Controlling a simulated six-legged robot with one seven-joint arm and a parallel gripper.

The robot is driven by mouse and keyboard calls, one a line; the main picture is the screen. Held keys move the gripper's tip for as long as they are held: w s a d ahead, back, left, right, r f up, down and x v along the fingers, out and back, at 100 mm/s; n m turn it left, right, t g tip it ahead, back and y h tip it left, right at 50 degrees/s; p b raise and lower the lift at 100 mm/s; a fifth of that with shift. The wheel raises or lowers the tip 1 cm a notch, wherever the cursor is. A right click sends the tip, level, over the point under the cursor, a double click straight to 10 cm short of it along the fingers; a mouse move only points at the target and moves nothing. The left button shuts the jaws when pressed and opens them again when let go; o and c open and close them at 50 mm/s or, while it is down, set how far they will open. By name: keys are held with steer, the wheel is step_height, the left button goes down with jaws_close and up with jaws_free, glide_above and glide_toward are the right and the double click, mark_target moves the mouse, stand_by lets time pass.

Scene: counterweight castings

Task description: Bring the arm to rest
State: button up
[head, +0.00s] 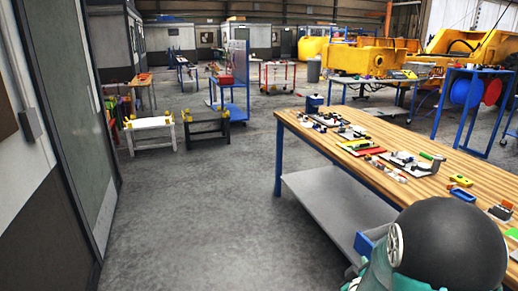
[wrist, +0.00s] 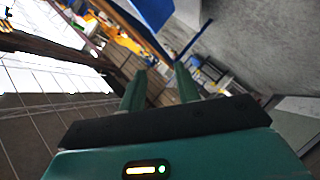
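My gripper (wrist: 160,72) shows in the wrist view, with its two green fingers apart. The gap between them is empty, and only the far floor and distant equipment show through it. In the head view, a dark rounded part of my arm (head: 449,245) with teal pieces fills the lower right corner, in front of the wooden workbench (head: 300,127). I cannot make out the gripper's fingers in the head view.
Small tools and parts lie along the workbench top. A grey shelf (head: 330,205) sits below it. Two small stands, one white (head: 152,123) and one black (head: 207,117), are farther back. The middle floor is clear.

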steer(key=s+a+r+m+g+y, duration=0.4)
steer(key=s+a+r, duration=0.55)
steer(key=r, duration=0.35)
steer(key=s+a+r+m+g, duration=0.1)
steer(key=s+a+r+g, duration=0.1)
steer(key=s, duration=0.6)
steer(key=s+a+r+m+g, duration=0.2)
steer(key=s+r, duration=0.2)
steer(key=s, duration=0.4)
steer(key=shift+s+a+y, duration=0.25)
steer(key=shift+s+y, duration=0.05)
steer(key=shift+s, duration=0.1)
steer(key=shift+d, duration=0.1)
